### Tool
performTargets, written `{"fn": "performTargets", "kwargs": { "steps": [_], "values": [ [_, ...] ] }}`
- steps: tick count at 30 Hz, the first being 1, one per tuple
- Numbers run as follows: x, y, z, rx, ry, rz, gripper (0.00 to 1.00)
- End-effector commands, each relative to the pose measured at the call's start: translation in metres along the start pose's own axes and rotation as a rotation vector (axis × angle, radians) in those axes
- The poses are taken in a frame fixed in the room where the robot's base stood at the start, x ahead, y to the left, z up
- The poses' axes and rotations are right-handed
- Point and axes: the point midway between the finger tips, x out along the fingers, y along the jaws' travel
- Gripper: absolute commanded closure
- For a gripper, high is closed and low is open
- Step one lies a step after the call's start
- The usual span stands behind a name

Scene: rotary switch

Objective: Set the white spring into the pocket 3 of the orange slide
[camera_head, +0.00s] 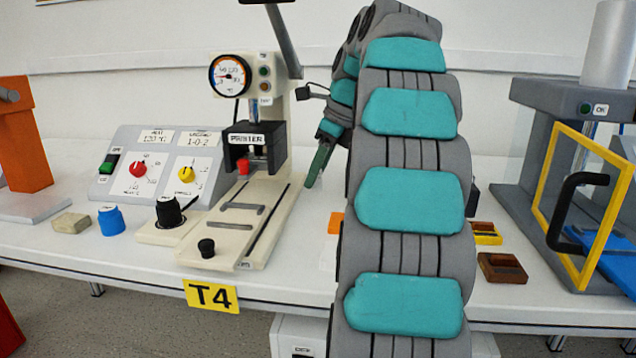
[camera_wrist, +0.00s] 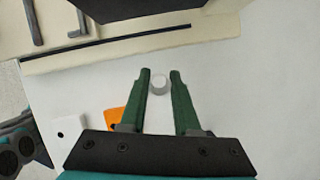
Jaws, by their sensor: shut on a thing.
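My gripper (camera_head: 312,182) is beside the printer's right side, above the white table; it also shows in the wrist view (camera_wrist: 160,76). Its green fingers are shut on a small round whitish piece, the white spring (camera_wrist: 159,86), though no coils can be made out. An orange part (camera_wrist: 115,120), which may be the orange slide, shows partly behind the left finger's base. In the head view, an orange patch (camera_head: 335,223) shows beside my arm, which hides the rest. No pocket of the slide can be made out.
The printer (camera_head: 258,139) with its cream base (camera_head: 225,258) stands left of my gripper. A control panel (camera_head: 160,165) is further left. White tabletop is clear below the gripper.

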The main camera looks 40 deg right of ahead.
Motion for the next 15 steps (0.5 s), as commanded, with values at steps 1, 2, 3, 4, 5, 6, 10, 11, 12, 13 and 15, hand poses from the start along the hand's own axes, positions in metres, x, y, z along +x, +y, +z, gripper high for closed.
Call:
{"fn": "performTargets", "kwargs": {
  "steps": [1, 2, 3, 4, 5, 6, 10, 11, 12, 13, 15],
  "values": [
    [0.002, -0.007, 0.001, 0.002, 0.001, 0.002, 1.00],
    [0.002, -0.010, 0.002, 0.002, 0.001, 0.002, 1.00],
    [0.002, -0.013, 0.003, 0.001, 0.000, 0.001, 1.00],
    [0.002, -0.015, 0.004, 0.000, -0.001, -0.001, 1.00],
    [0.001, -0.017, 0.005, 0.000, -0.001, -0.002, 1.00],
    [0.001, -0.019, 0.005, -0.001, -0.002, -0.003, 1.00],
    [0.002, -0.022, 0.006, -0.001, -0.002, -0.001, 1.00],
    [0.002, -0.022, 0.006, -0.001, -0.002, -0.001, 1.00],
    [0.002, -0.023, 0.006, -0.001, -0.001, -0.001, 1.00],
    [0.003, -0.023, 0.006, -0.001, -0.001, 0.000, 1.00],
    [0.004, -0.026, 0.006, 0.000, -0.001, 0.001, 1.00]
  ]
}}
